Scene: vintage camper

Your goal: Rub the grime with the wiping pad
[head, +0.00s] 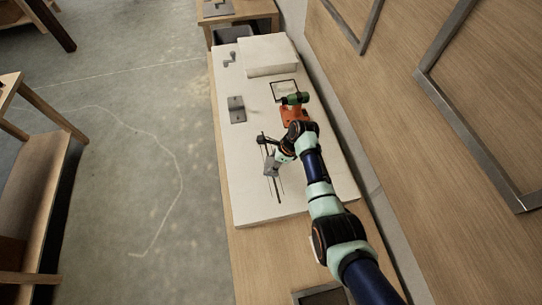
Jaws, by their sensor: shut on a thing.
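My gripper (269,160) is at the end of the bent arm, low over the pale worktop (243,190), small and partly hidden by my own wrist. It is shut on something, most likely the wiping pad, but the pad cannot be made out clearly. Thin dark streaks (278,189) run lengthwise on the worktop below and beside the gripper. They may be the grime, though I cannot tell for sure. Whether the held thing touches the surface cannot be told from this view.
An orange and green tool (293,108) stands behind my arm. A grey metal plate (236,109), a small crank-like part (229,60), a framed card (284,90) and a pale block (268,55) are on the worktop. The wooden wall (440,120) rises at right. The worktop's front left is clear.

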